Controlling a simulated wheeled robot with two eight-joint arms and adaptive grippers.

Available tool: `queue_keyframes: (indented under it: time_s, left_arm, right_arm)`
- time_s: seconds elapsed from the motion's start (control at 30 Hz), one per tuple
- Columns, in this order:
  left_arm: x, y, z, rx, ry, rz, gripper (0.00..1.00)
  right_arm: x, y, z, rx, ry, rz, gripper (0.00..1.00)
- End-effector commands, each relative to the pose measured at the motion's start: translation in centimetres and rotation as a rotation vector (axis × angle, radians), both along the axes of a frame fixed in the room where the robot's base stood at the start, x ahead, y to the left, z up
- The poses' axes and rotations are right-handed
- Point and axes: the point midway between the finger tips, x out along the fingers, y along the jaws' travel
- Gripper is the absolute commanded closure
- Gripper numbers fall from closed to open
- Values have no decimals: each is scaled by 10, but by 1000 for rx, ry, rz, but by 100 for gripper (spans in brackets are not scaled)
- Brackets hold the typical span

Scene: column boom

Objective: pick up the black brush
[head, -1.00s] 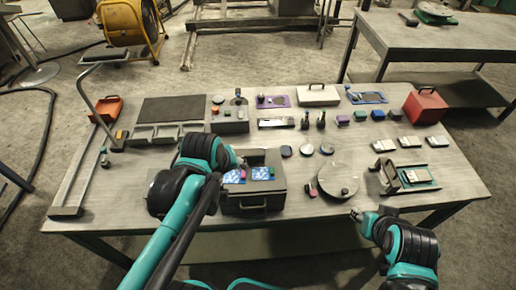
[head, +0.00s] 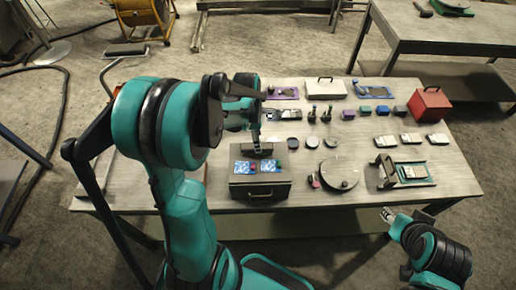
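I cannot clearly make out which thing is the black brush. Two small dark upright items (head: 312,114) stand side by side at the middle back of the table. My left gripper (head: 257,146) points down above the back edge of the grey box, left of those items. Its fingers look narrow and dark, and I cannot tell whether they are apart or hold anything. The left arm hides the left part of the table. My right gripper (head: 387,214) is low at the front right, off the table edge. Its fingers are too small to read.
The grey box (head: 258,191) has blue cards on top. A round grey disc (head: 341,174), a small frame (head: 404,171) and a red box (head: 430,104) stand to the right. A white case (head: 324,89) is at the back. A second table (head: 440,39) is behind.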

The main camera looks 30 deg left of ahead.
Motion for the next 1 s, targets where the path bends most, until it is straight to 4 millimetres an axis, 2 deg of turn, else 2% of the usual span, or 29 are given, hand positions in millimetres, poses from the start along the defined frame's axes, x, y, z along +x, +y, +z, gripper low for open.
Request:
queue_keyframes:
  time_s: [0.2,0.5,0.53,0.57,0.73,1.0]
  left_arm:
    - [-4,1,-34,0,0,-2,43]
    - [-4,0,-40,1,-1,-1,43]
    - [-4,0,-40,1,-1,-2,46]
    - [-4,0,-40,1,-1,-2,54]
    - [-4,0,-39,1,-1,-2,98]
    - [-4,0,-39,1,-1,-2,100]
  right_arm:
    - [0,0,-7,0,0,0,60]
    - [0,0,-7,0,0,0,60]
    - [0,0,-7,0,0,0,60]
    - [0,0,-7,0,0,0,60]
    - [0,0,-7,0,0,0,60]
    - [0,0,-7,0,0,0,60]
